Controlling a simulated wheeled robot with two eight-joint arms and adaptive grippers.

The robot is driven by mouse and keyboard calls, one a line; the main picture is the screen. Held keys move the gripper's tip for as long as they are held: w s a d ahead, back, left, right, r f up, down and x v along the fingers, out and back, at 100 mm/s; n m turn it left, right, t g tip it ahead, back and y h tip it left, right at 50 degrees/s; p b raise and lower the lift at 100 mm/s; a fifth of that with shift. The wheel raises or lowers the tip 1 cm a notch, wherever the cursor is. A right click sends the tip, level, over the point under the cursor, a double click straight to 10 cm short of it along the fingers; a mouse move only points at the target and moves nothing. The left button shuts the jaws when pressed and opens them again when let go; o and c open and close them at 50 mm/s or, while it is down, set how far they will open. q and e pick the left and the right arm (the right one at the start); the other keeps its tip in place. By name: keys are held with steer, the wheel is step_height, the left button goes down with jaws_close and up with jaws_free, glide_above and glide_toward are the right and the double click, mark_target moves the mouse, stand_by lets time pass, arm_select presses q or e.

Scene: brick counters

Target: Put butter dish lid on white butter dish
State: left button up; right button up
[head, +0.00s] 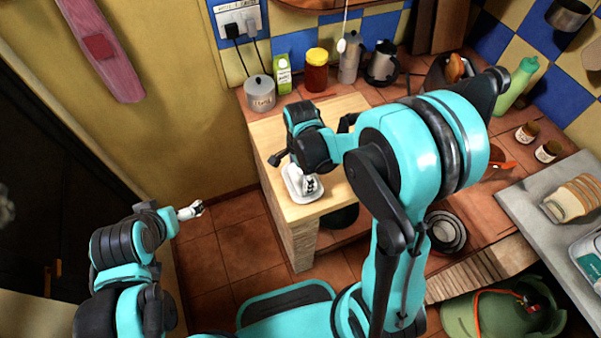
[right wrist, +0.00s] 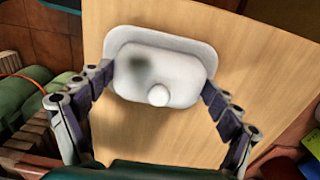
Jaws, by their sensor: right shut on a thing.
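The white butter dish (head: 290,188) sits on the wooden counter top, below my right gripper (head: 307,163) in the head view. In the right wrist view its pale rim (right wrist: 135,33) shows behind the lid. The white butter dish lid (right wrist: 180,75) has a round knob and a dark smudge. My right gripper (right wrist: 158,88) is shut on the lid, with one finger at each side. The lid is over the dish; whether it touches it is unclear. My left gripper (head: 191,210) is at the lower left, away from the counter; its jaws are too small to read.
A metal pot (head: 260,95), a green carton (head: 283,75) and a red-brown jar (head: 317,70) stand behind the wooden top (head: 262,130). Dark bowls (head: 447,230) lie to the right. The floor left of the counter is clear.

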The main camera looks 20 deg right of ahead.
steer(key=o, duration=1.1)
steer(key=shift+r, duration=0.1)
step_height(320, 180, up, 12)
stand_by(0.7)
